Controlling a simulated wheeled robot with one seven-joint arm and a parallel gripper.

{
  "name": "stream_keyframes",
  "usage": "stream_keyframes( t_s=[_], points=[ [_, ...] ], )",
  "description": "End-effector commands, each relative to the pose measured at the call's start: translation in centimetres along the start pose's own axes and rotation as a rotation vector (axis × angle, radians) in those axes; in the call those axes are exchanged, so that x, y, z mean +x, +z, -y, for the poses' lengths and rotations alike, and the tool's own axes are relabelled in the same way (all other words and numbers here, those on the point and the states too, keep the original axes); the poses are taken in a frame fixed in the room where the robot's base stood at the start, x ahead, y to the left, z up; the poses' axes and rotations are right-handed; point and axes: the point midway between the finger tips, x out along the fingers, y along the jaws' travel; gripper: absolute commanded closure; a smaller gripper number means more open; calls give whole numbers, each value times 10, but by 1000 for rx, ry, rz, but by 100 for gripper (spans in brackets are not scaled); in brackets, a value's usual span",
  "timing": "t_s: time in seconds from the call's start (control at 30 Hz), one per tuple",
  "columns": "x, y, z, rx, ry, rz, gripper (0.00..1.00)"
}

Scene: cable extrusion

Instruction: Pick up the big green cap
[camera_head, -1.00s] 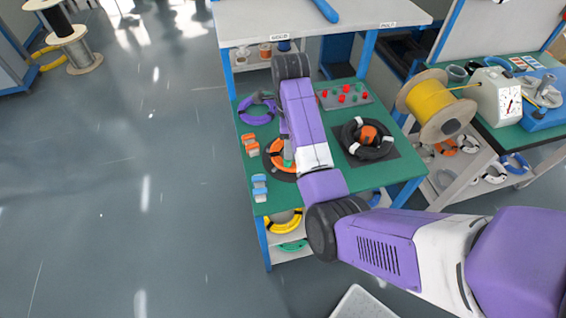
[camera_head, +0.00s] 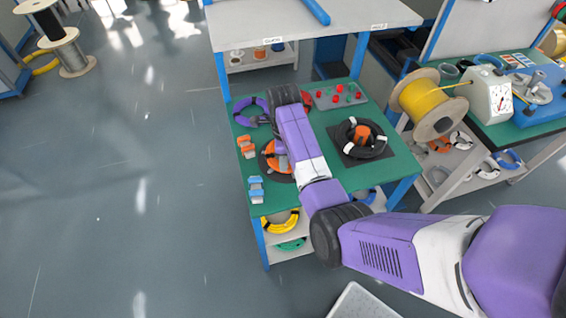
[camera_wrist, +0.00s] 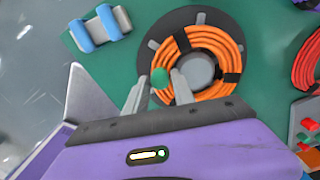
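A rounded green cap (camera_wrist: 160,77) shows between the two fingertips of my gripper (camera_wrist: 160,84) in the wrist view. The fingertips sit close on both sides of it, and the gripper looks shut on it. Behind the cap are the edge of a dark round disc and an orange cable coil (camera_wrist: 203,44) on that disc. In the head view the gripper (camera_head: 281,150) is mostly behind my arm, over the orange coil (camera_head: 270,160). The cap cannot be made out there.
A grey board (camera_head: 340,97) with red and green pieces lies at the table's back right. A black coil (camera_head: 362,152) lies right of my arm. A purple coil (camera_head: 240,110) and orange and blue clips (camera_head: 256,190) line the left side of the green table (camera_head: 322,152).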

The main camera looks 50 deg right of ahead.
Motion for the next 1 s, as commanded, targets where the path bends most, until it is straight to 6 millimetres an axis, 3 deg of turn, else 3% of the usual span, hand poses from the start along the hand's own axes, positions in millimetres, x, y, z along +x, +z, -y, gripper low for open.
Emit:
stream_keyframes(
  t_s=[0.03, 0.13, 0.63, 0.77, 1.0],
  points=[
    [0, 0, 0, 0, 0, 0, 81],
    [0, 0, 0, 0, 0, 0, 100],
    [-10, 1, 1, -1, -2, 1, 100],
    [-27, 1, 1, -1, -4, 2, 100],
    [-74, 1, 2, 1, -5, 3, 100]
  ],
)
